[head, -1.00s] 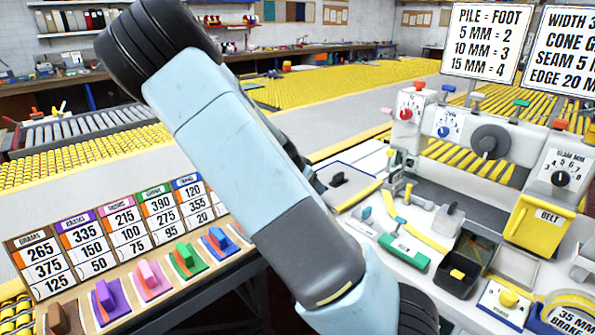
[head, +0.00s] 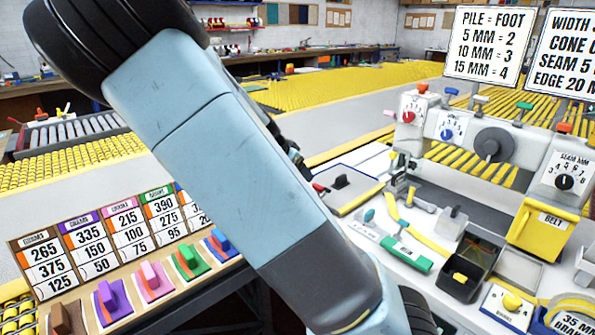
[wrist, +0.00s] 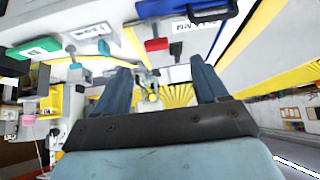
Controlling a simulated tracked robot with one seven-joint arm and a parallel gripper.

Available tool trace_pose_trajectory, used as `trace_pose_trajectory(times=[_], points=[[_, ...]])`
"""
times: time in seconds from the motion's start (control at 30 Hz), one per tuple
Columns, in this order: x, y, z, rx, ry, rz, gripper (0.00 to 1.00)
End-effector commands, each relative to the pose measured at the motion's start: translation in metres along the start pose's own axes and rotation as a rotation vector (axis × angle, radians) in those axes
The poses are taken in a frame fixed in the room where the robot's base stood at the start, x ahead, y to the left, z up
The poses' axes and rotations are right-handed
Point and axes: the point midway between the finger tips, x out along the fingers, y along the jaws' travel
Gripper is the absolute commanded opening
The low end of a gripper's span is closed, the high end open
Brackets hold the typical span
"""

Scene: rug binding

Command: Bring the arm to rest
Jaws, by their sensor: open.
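My arm (head: 235,160) crosses the middle of the head view, from the lower centre up to a dark rounded joint at the upper left. Its blue-grey links hide part of the machine bench and the card rack. My gripper is hidden in the head view. In the wrist view my gripper (wrist: 160,66) is open, with its two dark fingers wide apart. Nothing is held between them. A bench with yellow parts shows beyond the fingers.
The white machine bench with a green block (head: 404,252), yellow belt box (head: 543,228) and dark knob (head: 492,145) stands at the right. Coloured weights, including a purple one (head: 112,298), sit before number cards at the lower left. Yellow rollers (head: 340,88) lie behind.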

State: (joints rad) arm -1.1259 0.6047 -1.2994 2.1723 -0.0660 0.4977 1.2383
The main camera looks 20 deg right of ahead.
Motion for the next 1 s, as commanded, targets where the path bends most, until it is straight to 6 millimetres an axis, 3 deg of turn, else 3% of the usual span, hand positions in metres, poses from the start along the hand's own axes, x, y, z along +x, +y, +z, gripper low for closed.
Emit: trace_pose_trajectory(times=[0.57, 0.83, 1.0], points=[[0.0, 0.002, 0.001, -0.003, -0.01, 0.002, 0.72], [0.012, 0.026, 0.015, -0.08, -0.178, 0.01, 0.72], [0.009, 0.045, 0.026, -0.159, -0.312, -0.02, 0.72]])
